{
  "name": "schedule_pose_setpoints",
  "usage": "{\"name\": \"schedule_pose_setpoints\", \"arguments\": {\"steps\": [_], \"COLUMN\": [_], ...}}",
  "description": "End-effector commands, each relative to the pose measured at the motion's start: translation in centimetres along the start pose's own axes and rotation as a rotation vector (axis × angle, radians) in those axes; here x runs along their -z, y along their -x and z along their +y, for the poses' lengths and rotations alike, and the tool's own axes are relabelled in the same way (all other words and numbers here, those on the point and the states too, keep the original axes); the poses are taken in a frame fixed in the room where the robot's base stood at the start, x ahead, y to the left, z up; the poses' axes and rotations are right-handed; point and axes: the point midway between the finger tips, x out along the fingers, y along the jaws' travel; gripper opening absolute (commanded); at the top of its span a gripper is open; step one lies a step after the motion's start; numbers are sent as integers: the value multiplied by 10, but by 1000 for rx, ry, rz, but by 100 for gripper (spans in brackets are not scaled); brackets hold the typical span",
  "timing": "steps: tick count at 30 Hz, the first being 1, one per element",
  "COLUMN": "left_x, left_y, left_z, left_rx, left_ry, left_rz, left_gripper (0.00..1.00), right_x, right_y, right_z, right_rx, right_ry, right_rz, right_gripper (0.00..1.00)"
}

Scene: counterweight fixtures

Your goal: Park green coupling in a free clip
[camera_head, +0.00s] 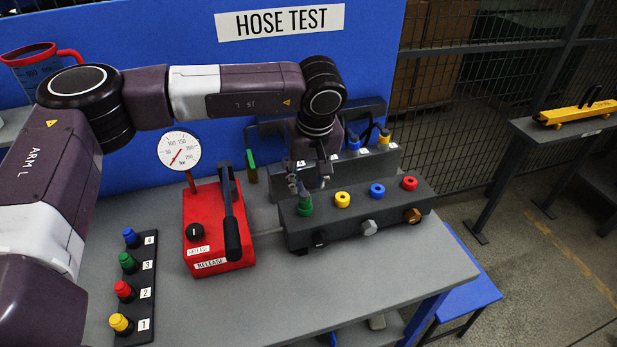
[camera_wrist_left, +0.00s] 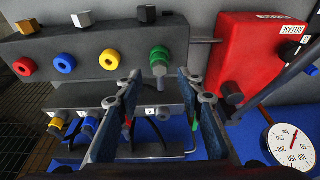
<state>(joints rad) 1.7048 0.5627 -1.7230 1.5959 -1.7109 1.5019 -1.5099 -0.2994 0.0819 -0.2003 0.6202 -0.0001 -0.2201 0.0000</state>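A green fitting with a grey end (camera_head: 305,204), which looks like the green coupling, stands at the left end of the dark port block (camera_head: 345,222). In the left wrist view it (camera_wrist_left: 160,56) lies just beyond the fingertips, between their lines. My left gripper (camera_head: 310,183) is above and behind it; in the wrist view its fingers (camera_wrist_left: 160,86) are apart with nothing clearly held. Behind the block is a clip rack (camera_head: 392,160) with white labels; blue (camera_head: 353,143) and yellow (camera_head: 384,137) couplings sit at its right. My gripper hides its left part. My right gripper is out of view.
Yellow, blue and red ports line the block. A red release box (camera_head: 212,238) with a black lever (camera_head: 231,225) and a gauge (camera_head: 180,150) stands left. A green piece (camera_head: 251,168) hangs near the rack's left end. A numbered strip (camera_head: 148,290) holds coloured caps.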

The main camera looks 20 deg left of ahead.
Motion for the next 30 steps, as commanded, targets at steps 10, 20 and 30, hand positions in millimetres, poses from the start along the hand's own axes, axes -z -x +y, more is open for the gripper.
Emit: {"name": "schedule_pose_setpoints", "arguments": {"steps": [10, 20, 30], "left_x": [-2, -1, -1], "left_y": [-55, -78, -78], "left_z": [0, 1, 0], "left_rx": [1, -1, -1], "left_ry": [2, 1, 1], "left_rz": [-2, -2, -1], "left_gripper": [35, 35, 25], "right_x": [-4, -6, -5], "right_y": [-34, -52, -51], "right_z": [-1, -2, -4], "right_rx": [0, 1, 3], "right_ry": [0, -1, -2], "right_rz": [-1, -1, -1], "right_gripper": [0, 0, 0]}}
